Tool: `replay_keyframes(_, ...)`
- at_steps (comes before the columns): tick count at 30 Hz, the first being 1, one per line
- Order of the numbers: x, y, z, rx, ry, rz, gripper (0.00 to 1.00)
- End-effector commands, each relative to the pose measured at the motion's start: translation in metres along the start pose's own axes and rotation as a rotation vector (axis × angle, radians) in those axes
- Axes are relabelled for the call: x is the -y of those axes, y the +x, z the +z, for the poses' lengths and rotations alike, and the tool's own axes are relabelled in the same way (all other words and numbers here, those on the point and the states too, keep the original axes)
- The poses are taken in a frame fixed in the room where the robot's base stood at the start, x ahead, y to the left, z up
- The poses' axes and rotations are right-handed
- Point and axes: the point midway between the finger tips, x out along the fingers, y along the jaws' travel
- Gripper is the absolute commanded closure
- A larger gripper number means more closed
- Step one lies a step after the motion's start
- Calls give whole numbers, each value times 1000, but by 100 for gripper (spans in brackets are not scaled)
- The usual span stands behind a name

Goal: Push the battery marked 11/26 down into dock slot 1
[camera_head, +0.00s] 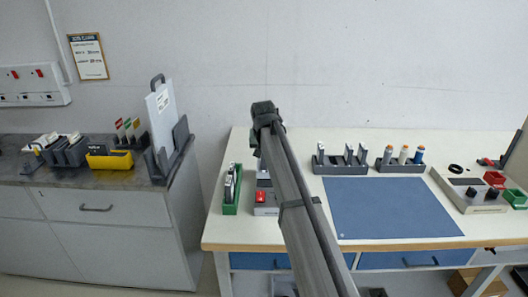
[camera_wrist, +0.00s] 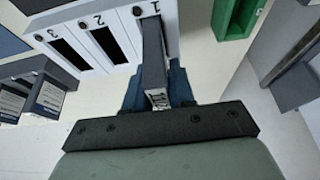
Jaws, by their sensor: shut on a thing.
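The dock (camera_wrist: 122,22) shows in the wrist view with slots marked 1, 2 and 3. Slots 2 and 3 look dark and empty. In the head view the dock (camera_head: 264,208) is partly hidden behind my arm. My gripper (camera_wrist: 156,88) is shut on a dark grey battery (camera_wrist: 153,62), which stands over the slot 1 opening and covers it. How deep the battery sits in slot 1 cannot be told. Its date mark is not readable from here. My fingers are hidden in the head view.
A green tray (camera_head: 231,208) with batteries stands just left of the dock; its edge (camera_wrist: 227,20) shows in the wrist view. A dark rack (camera_head: 342,169) stands at the back. The blue mat (camera_head: 390,208) is clear. A grey cabinet (camera_head: 100,235) stands at left.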

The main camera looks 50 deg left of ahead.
Motion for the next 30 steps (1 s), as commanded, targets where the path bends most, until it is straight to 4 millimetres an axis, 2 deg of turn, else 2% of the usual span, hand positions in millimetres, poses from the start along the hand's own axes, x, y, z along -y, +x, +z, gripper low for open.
replay_keyframes(23,0,15,6,1,0,0,100)
replay_keyframes(24,0,14,6,1,0,0,73)
replay_keyframes(30,0,14,6,1,0,0,54)
